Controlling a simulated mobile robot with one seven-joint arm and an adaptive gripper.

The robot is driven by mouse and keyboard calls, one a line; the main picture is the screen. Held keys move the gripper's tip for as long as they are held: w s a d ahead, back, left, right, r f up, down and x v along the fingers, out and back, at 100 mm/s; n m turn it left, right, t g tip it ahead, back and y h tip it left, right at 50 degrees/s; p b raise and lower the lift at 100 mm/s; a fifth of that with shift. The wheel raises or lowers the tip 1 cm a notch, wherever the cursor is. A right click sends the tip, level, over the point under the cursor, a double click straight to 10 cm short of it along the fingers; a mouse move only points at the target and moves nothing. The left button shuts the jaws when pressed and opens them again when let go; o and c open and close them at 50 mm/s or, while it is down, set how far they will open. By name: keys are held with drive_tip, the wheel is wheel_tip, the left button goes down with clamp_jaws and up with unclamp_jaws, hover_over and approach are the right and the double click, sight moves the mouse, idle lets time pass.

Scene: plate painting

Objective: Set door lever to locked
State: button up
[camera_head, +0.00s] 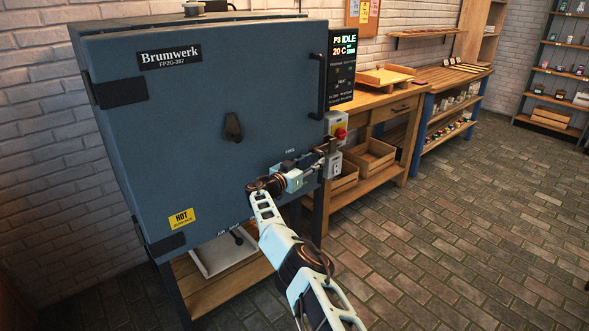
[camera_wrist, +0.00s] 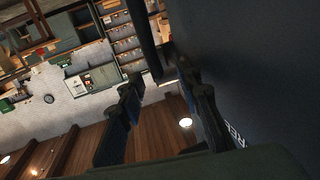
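The blue-grey kiln door (camera_head: 190,130), marked Brumwerk, is closed. My gripper (camera_head: 322,150) is at its right edge, below the vertical black handle (camera_head: 321,85). A small label above the gripper is too small to read in the head view; a partial white label ending in "REE" (camera_wrist: 236,132) shows in the wrist view. No separate door lever is clear in the head view, where my gripper covers this area. In the wrist view my gripper (camera_wrist: 163,84) has its two dark fingers apart. A dark bar (camera_wrist: 147,40) ends between and beyond the fingertips; I cannot tell whether it is the lever or handle.
The control panel (camera_head: 342,66) reads IDLE and 20 C. A red button box (camera_head: 338,131) is close to my gripper. A wooden workbench (camera_head: 385,100) stands to the right. The brick floor (camera_head: 480,220) is clear.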

drive_tip(key=shift+s+r+p, duration=0.15)
drive_tip(key=shift+s+p, duration=0.05)
drive_tip(key=shift+p, duration=0.65)
drive_tip(key=shift+a+p, duration=0.15)
drive_tip(key=shift+p, duration=0.15)
drive_tip(key=p+v, duration=0.9)
drive_tip(key=p, duration=0.4)
drive_tip(key=shift+s+a+f+p, duration=0.2)
drive_tip(key=shift+s+f+p, duration=0.05)
drive_tip(key=shift+s+p, duration=0.1)
